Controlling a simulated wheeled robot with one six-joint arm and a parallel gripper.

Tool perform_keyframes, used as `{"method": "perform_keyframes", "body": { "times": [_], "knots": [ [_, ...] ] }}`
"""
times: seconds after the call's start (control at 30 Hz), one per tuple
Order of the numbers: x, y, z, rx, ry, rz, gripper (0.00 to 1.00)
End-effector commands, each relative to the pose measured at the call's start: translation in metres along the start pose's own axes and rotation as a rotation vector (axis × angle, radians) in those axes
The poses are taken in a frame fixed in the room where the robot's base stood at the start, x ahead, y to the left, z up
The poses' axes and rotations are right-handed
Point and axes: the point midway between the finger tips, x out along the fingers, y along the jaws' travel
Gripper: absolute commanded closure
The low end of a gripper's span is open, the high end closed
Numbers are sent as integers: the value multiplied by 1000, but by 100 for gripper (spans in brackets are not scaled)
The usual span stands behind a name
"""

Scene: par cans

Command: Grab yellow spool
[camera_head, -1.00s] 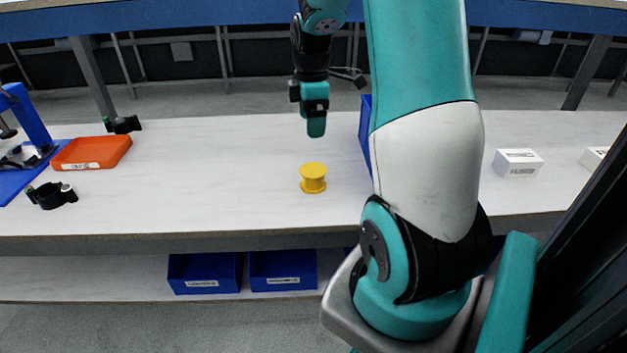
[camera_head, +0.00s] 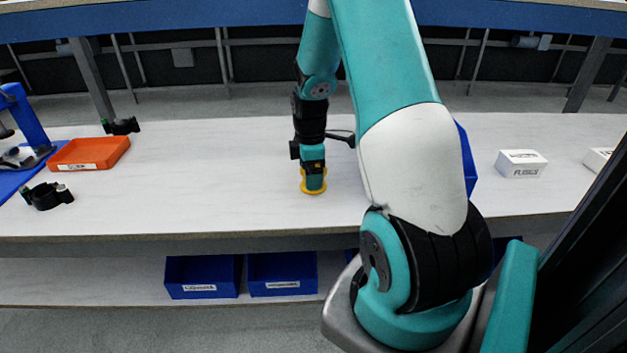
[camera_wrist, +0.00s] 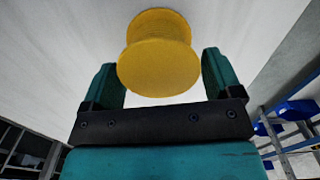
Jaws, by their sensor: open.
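The yellow spool (camera_head: 302,188) stands upright on the white table, mostly hidden behind my gripper (camera_head: 313,186) in the head view. The fingers are open, with a gap visible on each side of the spool. Whether either finger touches it at depth I cannot tell.
A blue bin (camera_head: 466,160) stands right of the gripper, partly behind my arm. An orange tray (camera_head: 90,153) and black clamps (camera_head: 47,196) lie at the left. A white box (camera_head: 521,164) is at the right. The table left of the spool is clear.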

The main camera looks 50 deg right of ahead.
Motion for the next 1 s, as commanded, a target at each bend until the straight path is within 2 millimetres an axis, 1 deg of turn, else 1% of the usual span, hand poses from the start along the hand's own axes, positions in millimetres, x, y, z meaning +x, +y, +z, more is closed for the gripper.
{"method": "perform_keyframes", "body": {
  "times": [0.2, 0.37, 0.4, 0.63, 0.77, 0.87, 0.97, 1.0],
  "knots": [
    [0, 0, 0, 0, 0, 0, 15],
    [0, 0, 0, 1, 0, 0, 52],
    [0, 0, 0, 1, 0, 0, 56],
    [-1, 0, 0, 0, 0, 1, 56],
    [-7, 0, 0, 0, 0, 2, 56],
    [-18, 1, 0, 0, 0, 4, 56],
    [-36, 1, 0, 0, 1, 6, 56],
    [-45, 1, 0, 0, 1, 5, 56]
  ]
}}
